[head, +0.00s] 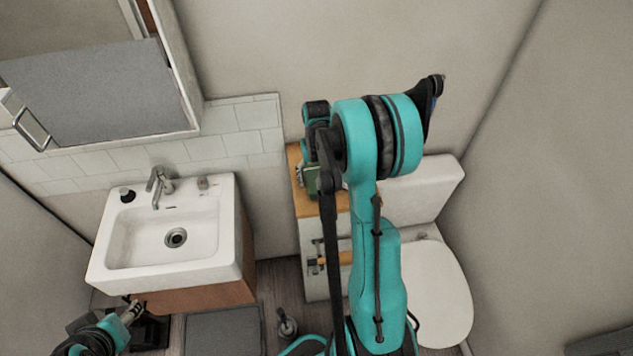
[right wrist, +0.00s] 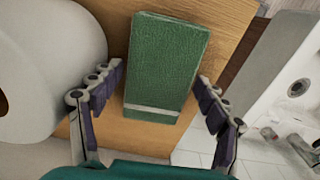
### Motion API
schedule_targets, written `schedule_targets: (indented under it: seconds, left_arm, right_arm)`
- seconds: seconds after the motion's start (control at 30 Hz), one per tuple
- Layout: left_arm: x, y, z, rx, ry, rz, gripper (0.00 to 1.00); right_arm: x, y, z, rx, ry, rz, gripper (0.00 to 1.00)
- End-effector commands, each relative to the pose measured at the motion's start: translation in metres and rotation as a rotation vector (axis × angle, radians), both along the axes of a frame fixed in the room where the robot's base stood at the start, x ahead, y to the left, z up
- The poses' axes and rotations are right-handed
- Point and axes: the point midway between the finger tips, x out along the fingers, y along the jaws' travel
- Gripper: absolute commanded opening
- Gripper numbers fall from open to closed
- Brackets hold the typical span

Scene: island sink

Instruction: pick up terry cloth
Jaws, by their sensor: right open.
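The terry cloth is a green folded cloth (right wrist: 165,65) with a pale stripe near one end. It lies on a wooden top in the right wrist view. My right gripper (right wrist: 162,78) is open, with one finger on each side of the cloth and gaps visible between fingers and cloth. In the head view a small part of the green cloth (head: 311,181) shows beside my right arm, which hides most of that spot. My left gripper (head: 133,313) is at the lower left, below the sink; its jaw opening is too small to judge.
The wooden top (head: 302,205) is a narrow ledge against the wall. A white toilet (head: 432,285) stands to its right and a white sink (head: 135,225) with a tap to its left. A white rounded object (right wrist: 45,65) sits close beside the cloth in the right wrist view.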

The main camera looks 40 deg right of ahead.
Motion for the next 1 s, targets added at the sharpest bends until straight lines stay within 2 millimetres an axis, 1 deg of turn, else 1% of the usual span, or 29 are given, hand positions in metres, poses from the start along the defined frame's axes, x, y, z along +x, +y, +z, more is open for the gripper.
schedule_targets:
  seconds: [0.07, 0.27, 0.37, 0.4, 0.43, 0.77, 0.87, 1.0]
  left_arm:
    - [0.000, 0.000, -0.001, 0.000, 0.000, 0.000, 0.52]
    - [0.000, 0.000, 0.000, 0.000, 0.000, 0.000, 0.52]
    - [0.000, 0.000, 0.000, 0.000, 0.000, 0.000, 0.52]
    - [0.000, 0.000, 0.000, 0.000, 0.000, 0.000, 0.52]
    - [0.000, 0.000, 0.000, 0.000, 0.000, 0.000, 0.52]
    - [0.000, 0.000, 0.000, 0.000, 0.000, 0.000, 0.52]
    - [0.000, 0.000, 0.001, 0.000, 0.000, 0.000, 0.52]
    - [0.000, 0.000, 0.005, 0.000, 0.000, 0.000, 0.52]
  right_arm:
    - [0.000, 0.000, -0.005, 0.000, 0.000, 0.001, 0.75]
    - [0.000, 0.000, -0.004, 0.000, 0.000, 0.001, 0.75]
    - [0.000, 0.000, -0.004, 0.000, 0.000, 0.001, 0.51]
    - [0.000, 0.000, -0.004, 0.000, 0.000, 0.001, 0.41]
    - [0.000, 0.000, -0.004, 0.000, 0.000, 0.001, 0.36]
    - [0.000, 0.000, -0.003, 0.000, 0.000, 0.001, 0.35]
    - [0.000, 0.000, 0.003, 0.000, 0.000, 0.001, 0.35]
    - [0.000, 0.000, 0.019, 0.000, 0.000, 0.001, 0.35]
